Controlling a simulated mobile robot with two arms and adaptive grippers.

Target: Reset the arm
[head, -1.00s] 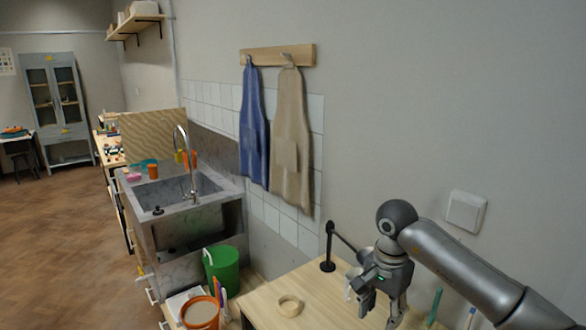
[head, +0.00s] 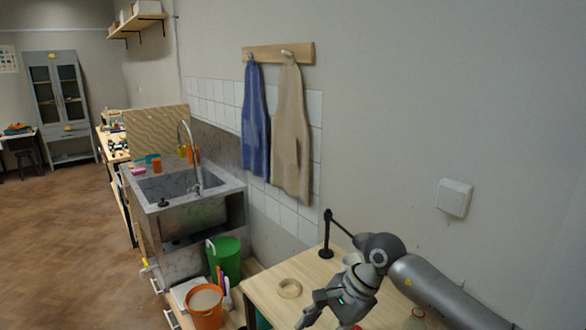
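My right arm comes in from the lower right of the head view, above the wooden table (head: 262,296). Its gripper (head: 318,326) points down and to the left near the bottom edge of the view. The gripper is partly cut off, so I cannot tell whether it is open or shut. No object shows in it. My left gripper is not in view.
A wooden ring (head: 289,288) lies on the table, left of my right gripper. A black stand (head: 327,240) rises behind it. An orange bucket (head: 205,308) and a green bucket (head: 226,258) stand left of the table, below the stone sink (head: 190,212).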

